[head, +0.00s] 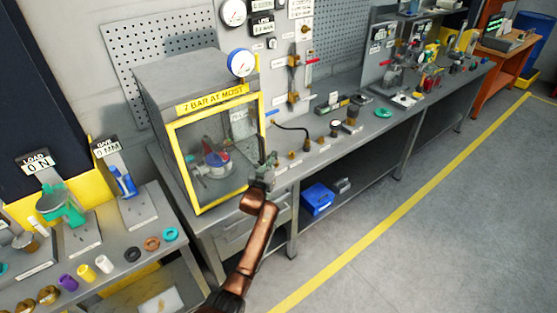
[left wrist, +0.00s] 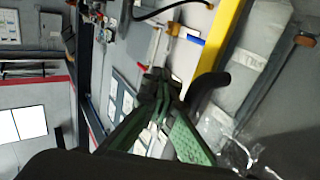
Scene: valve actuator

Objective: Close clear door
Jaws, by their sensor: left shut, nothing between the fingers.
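The clear door (head: 215,155) has a yellow frame and sits on the front of a grey cabinet (head: 180,75). Its frame looks close to the cabinet front; I cannot tell whether a small gap is left. Through the pane I see a red and blue valve part (head: 215,160). My left gripper (head: 266,163) is at the door's right edge, fingers shut and empty. In the left wrist view its green fingers (left wrist: 160,85) are close to a black curved handle (left wrist: 208,85) and the yellow door frame (left wrist: 222,35). I cannot tell whether they touch. My right gripper is not in view.
A workbench (head: 330,150) with small fittings runs right of the cabinet. A blue bin (head: 317,199) is on its lower shelf. A left table (head: 120,275) holds gauges and coloured rings. The floor (head: 430,220) at right is clear.

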